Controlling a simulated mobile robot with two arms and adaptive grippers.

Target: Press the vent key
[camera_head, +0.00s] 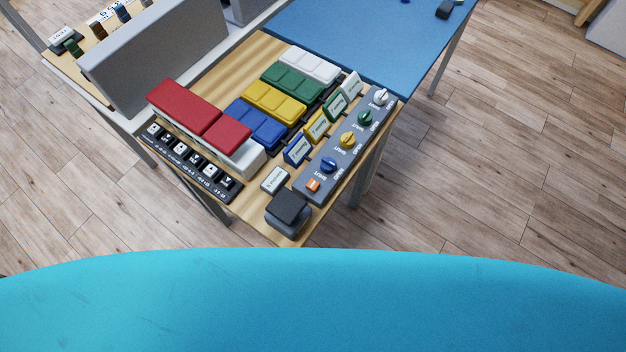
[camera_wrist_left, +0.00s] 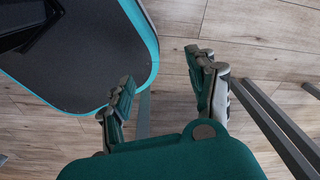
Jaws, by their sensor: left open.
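A dark key strip (camera_head: 188,165) with several black and white keys lies along the table's left front edge. Its labels are too small to read, so I cannot tell which key is the vent key. A grey control panel (camera_head: 345,146) along the right edge carries white, green, yellow and blue knobs and an orange switch (camera_head: 313,186). My left gripper (camera_wrist_left: 162,66) shows only in the left wrist view, open and empty above the wooden floor, away from the keys. My right gripper is in neither view.
Red padded blocks (camera_head: 198,113) stand just behind the key strip. Blue, yellow, green and white pads (camera_head: 275,102) fill the middle of the table. A dark block (camera_head: 288,210) sits at the near corner. A grey upright panel (camera_head: 150,55) and a blue mat (camera_head: 370,35) lie beyond.

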